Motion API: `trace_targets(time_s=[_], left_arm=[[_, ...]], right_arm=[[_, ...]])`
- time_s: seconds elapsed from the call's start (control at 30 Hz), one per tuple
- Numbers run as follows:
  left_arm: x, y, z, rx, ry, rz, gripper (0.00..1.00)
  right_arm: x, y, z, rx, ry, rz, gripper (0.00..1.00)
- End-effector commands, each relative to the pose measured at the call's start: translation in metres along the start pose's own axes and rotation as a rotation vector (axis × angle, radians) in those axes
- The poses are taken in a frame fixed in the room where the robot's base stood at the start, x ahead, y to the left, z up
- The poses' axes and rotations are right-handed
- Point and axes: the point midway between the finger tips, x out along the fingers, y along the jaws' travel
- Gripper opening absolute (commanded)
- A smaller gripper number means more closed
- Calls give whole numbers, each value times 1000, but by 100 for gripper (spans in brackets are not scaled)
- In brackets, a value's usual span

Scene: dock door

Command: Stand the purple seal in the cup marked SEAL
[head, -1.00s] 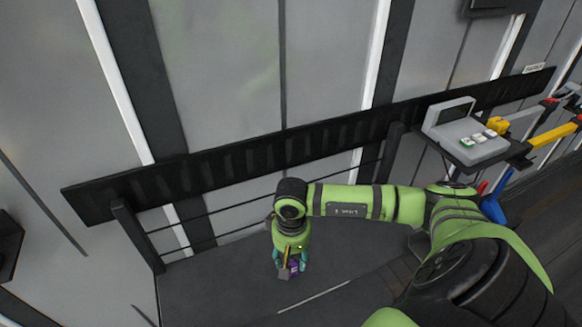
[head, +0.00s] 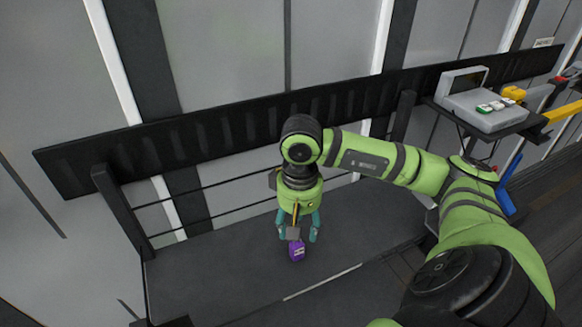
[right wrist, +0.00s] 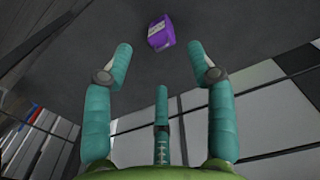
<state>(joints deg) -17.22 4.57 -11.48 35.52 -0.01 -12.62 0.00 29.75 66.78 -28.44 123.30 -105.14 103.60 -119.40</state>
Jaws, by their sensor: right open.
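The purple seal (head: 297,251), a small block with a pale label, is on or just above the dark grey surface. It also shows in the right wrist view (right wrist: 161,33), centred beyond my fingertips. My right gripper (head: 298,233) points down above it. Its teal fingers are spread apart, also in the right wrist view (right wrist: 160,50), and no finger visibly touches the seal. I cannot tell whether the seal rests on the surface. No cup marked SEAL can be made out. My left gripper is not in view.
A long black rail (head: 235,128) on posts runs along the grey wall behind the gripper. A grey console (head: 485,106) with coloured buttons stands on a shelf at the right. The dark surface (head: 215,270) around the seal is clear.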

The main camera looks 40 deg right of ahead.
Motion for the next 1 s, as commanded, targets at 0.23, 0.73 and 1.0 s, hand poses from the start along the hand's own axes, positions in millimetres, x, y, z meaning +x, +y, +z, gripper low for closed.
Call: trace_targets(time_s=[0.23, 0.73, 1.0], left_arm=[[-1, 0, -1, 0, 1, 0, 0], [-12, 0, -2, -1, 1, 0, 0], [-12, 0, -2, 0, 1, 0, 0]], right_arm=[[21, 1, 1, 2, -4, 1, 57], [72, -4, 1, -1, 1, 2, 57], [72, -4, 1, -1, 1, 2, 9]])
